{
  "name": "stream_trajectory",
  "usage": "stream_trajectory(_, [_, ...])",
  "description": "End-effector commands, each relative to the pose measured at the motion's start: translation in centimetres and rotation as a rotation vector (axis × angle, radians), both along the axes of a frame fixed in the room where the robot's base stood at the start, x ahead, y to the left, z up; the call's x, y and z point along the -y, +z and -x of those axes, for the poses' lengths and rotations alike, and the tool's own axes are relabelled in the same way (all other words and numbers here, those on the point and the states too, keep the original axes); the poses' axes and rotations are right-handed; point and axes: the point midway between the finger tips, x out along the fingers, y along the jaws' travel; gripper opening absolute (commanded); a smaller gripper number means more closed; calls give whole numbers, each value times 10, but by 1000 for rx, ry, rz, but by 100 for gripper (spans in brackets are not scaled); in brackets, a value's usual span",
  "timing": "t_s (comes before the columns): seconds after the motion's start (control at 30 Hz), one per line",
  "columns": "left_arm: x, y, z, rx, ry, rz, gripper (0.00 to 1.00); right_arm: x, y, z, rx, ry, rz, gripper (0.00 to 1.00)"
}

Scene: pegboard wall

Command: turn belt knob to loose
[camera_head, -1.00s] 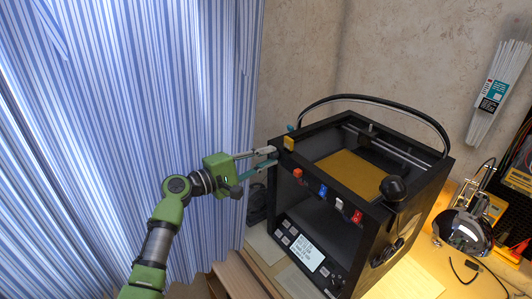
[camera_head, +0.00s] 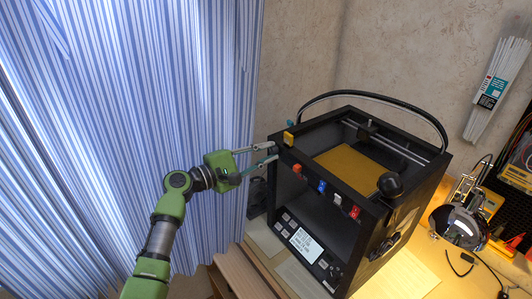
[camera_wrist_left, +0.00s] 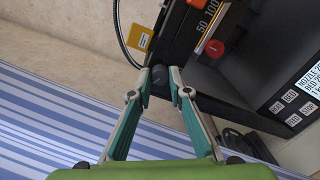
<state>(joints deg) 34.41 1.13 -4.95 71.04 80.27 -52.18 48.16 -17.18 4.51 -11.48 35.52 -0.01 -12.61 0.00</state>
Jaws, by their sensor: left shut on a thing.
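The black open-frame printer (camera_head: 360,222) stands on the bench. In the left wrist view a small dark round knob (camera_wrist_left: 160,80) shows at the printer's corner, and I take it for the belt knob. My left gripper (camera_head: 274,152) reaches in from the left to the printer's upper left front corner. In the wrist view my left gripper (camera_wrist_left: 161,84) is shut on the knob, one fingertip on each side. The knob's setting marks cannot be read. In the head view the fingers and frame largely hide the knob. My right gripper is not in view.
A yellow tag (camera_head: 289,138) sits on the frame just above the fingers. Red (camera_head: 297,168), blue (camera_head: 322,186) and other small sliders line the front bar. A black cable (camera_head: 375,95) arches behind. Striped curtain (camera_head: 120,110) fills the left. Tools crowd the right.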

Motion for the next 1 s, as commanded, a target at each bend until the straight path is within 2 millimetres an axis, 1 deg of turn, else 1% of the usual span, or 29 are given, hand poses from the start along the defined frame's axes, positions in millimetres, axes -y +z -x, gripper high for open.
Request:
stream_trajectory(0.03, [0,-1,0,-2,0,-1,0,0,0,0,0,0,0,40])
stream_trajectory(0.07, [0,-1,0,-2,0,-1,25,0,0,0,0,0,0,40])
stream_trajectory(0.1, [0,-1,0,-2,0,-1,34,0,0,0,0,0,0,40])
stream_trajectory(0.43, [-1,0,0,1,1,-1,34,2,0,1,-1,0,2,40])
stream_trajectory(0.57, [-8,-1,5,-1,3,-1,34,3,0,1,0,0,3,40])
stream_trajectory(0.67, [-20,-1,13,0,4,-2,34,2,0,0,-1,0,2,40])
stream_trajectory(0.9, [-63,0,43,0,4,-4,34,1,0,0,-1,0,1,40])
stream_trajectory(1.0, [-77,0,54,-1,2,-3,34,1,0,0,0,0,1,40])
